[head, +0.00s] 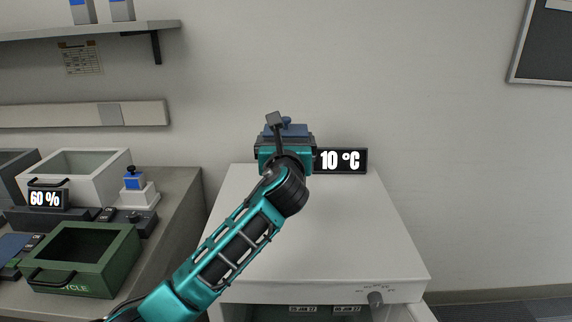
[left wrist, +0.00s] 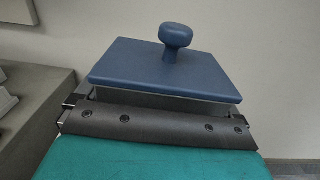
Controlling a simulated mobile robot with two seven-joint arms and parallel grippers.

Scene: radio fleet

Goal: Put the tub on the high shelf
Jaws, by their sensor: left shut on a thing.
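The tub has a flat blue lid with a round knob (head: 287,128); the lid fills the middle of the left wrist view (left wrist: 165,70). My left gripper (head: 286,143) is shut on the tub, just beyond the teal wrist. The dark jaw hides most of the tub's body in both views. The tub looks upright and is seen over the far end of the white cabinet top (head: 340,230). A grey wall shelf (head: 60,33) is at the upper left. I cannot tell whether it is the high shelf. My right gripper is not in view.
A "10 °C" display (head: 342,161) stands at the back of the cabinet. The left bench holds a green bin (head: 85,275), a white bin (head: 105,185) and a "60 %" display (head: 46,198).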

